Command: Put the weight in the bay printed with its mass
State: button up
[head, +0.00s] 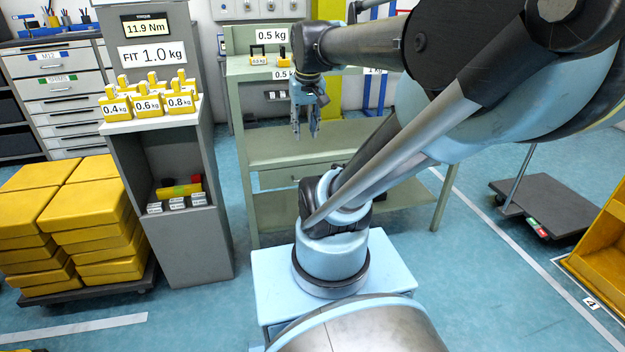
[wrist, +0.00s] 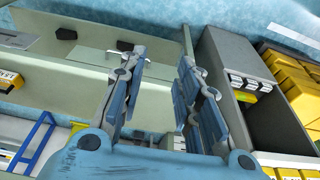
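Several yellow weights stand on the shelf of a grey cabinet. The front row reads 0.4 kg (head: 116,107), 0.6 kg (head: 148,105) and 0.8 kg (head: 180,101); the labels behind are hidden. A sign (head: 153,55) above them reads "FIT 1.0 kg". On the green bench's upper part, a 0.5 kg sign (head: 270,36) hangs above a small yellow labelled piece (head: 258,61) and another yellow piece (head: 283,55). A 1 kg sign (head: 374,71) shows partly behind my arm. My gripper (head: 306,135) hangs in front of the bench, fingers apart and empty; it also shows in the wrist view (wrist: 163,60).
A display (head: 145,27) reads 11.9 Nm. The green bench top (head: 275,146) below my gripper looks clear. Yellow boxes (head: 95,215) are stacked on the left. A dark platform trolley (head: 545,203) stands on the right. The blue floor between is open.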

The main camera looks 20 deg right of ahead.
jog(key=s+f, duration=0.9)
jog(key=f, duration=0.3)
jog(key=shift+s+g, duration=0.2)
jog(key=shift+g, duration=0.1)
jog(key=shift+f, duration=0.1)
